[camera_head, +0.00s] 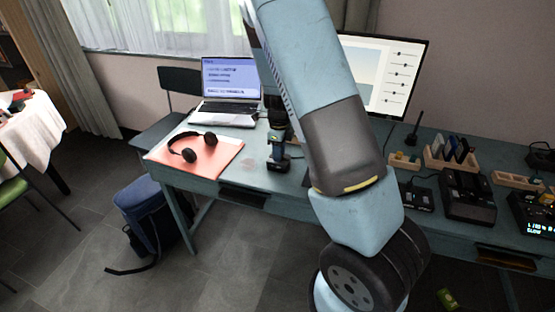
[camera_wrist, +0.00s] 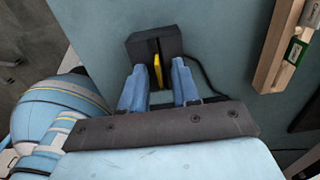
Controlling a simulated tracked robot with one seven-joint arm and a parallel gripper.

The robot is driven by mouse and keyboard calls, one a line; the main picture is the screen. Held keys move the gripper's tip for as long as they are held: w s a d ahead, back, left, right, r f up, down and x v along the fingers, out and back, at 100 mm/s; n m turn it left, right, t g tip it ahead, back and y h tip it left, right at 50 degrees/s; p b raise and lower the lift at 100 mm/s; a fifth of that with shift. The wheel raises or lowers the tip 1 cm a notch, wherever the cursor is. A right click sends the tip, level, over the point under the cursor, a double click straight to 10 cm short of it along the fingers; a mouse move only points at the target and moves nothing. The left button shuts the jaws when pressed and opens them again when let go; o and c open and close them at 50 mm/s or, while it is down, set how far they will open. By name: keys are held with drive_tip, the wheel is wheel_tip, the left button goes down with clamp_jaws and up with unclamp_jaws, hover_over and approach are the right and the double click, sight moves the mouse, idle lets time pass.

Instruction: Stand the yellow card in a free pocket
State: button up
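The yellow card (camera_wrist: 158,72) shows edge-on in the wrist view, standing in the slot of a small black block (camera_wrist: 140,48) on the blue table. My gripper (camera_wrist: 160,88) has its two blue fingers on either side of the card, with gaps visible on both sides, so it is open. In the head view my gripper (camera_head: 278,150) points down over the black block (camera_head: 275,165); the card cannot be made out there. A wooden rack (camera_wrist: 272,50) at the right of the wrist view holds a green-and-white card; any free pocket there cannot be made out.
A cable (camera_wrist: 212,82) runs from the block. In the head view, a wooden rack (camera_head: 432,160) with several cards stands among black devices (camera_head: 468,195) at the right. Headphones (camera_head: 190,150) lie on a salmon mat (camera_head: 222,155), near a laptop (camera_head: 230,95). My arm hides the table's middle.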

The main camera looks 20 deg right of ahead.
clamp_jaws()
drive_tip(key=shift+r, duration=0.15)
